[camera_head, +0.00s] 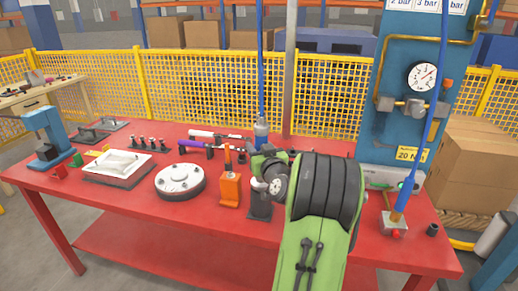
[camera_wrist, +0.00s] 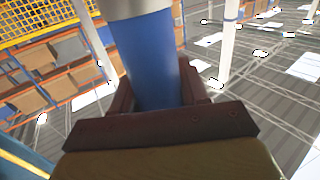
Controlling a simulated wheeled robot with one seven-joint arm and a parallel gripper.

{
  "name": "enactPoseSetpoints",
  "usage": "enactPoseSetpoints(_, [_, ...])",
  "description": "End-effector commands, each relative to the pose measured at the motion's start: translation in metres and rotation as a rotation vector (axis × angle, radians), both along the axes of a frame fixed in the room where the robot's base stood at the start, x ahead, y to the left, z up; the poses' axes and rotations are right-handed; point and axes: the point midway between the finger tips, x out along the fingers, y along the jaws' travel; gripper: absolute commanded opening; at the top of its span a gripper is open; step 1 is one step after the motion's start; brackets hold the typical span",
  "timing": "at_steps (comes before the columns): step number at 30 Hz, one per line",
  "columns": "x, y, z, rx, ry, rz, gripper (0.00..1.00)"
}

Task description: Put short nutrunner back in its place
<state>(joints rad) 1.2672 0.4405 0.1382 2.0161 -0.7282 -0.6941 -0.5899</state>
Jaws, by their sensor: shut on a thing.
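My gripper (camera_wrist: 160,92) is shut around the blue body of a tool (camera_wrist: 147,55), which has a pale grey collar, in the wrist view. I take it to be the short nutrunner. In the head view a grey tool end (camera_head: 261,131) with a blue hose (camera_head: 261,70) rising from it stands just above my green wrist. The fingers are hidden there by my arm. A dark holder (camera_head: 261,207) stands on the red table below my wrist. I cannot tell whether the tool touches it.
An orange holder (camera_head: 230,189) stands left of my wrist. A round grey flange (camera_head: 180,181) and a white plate (camera_head: 118,165) lie further left. The red table's (camera_head: 150,228) front left is bare.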

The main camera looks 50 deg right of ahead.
Motion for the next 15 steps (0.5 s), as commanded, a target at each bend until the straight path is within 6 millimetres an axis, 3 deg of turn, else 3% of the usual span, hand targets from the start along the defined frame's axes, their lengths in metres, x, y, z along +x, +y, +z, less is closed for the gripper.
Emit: enactPoseSetpoints(15, [0.0004,0.0002,-0.0056,-0.006,-0.005,0.000,0.00])
